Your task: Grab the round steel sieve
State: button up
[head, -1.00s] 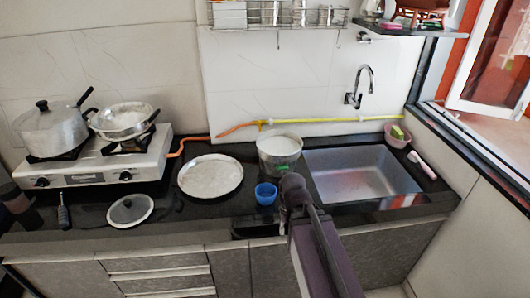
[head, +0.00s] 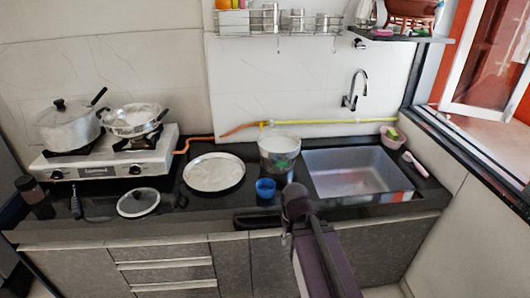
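A wide, shallow, round steel piece (head: 214,173) lies flat on the dark counter between the stove and the sink in the head view. It looks like the sieve, but I cannot make out any mesh. The end of my arm with my gripper (head: 295,203) is in front of the counter edge, to the right of and nearer than this piece, and apart from it. The gripper's fingers are too dark and small to tell open from shut. I see nothing clearly held.
A blue cup (head: 265,188) and steel pot (head: 279,153) stand right of the round piece, before the sink (head: 357,174). The stove (head: 105,160) carries a lidded pot (head: 68,127) and a pan (head: 132,120).

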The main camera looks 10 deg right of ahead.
aim_at(277, 145)
jog(key=k, duration=0.55)
jog(key=z, duration=0.15)
jog(key=i, duration=1.4)
jog(key=u, duration=0.05)
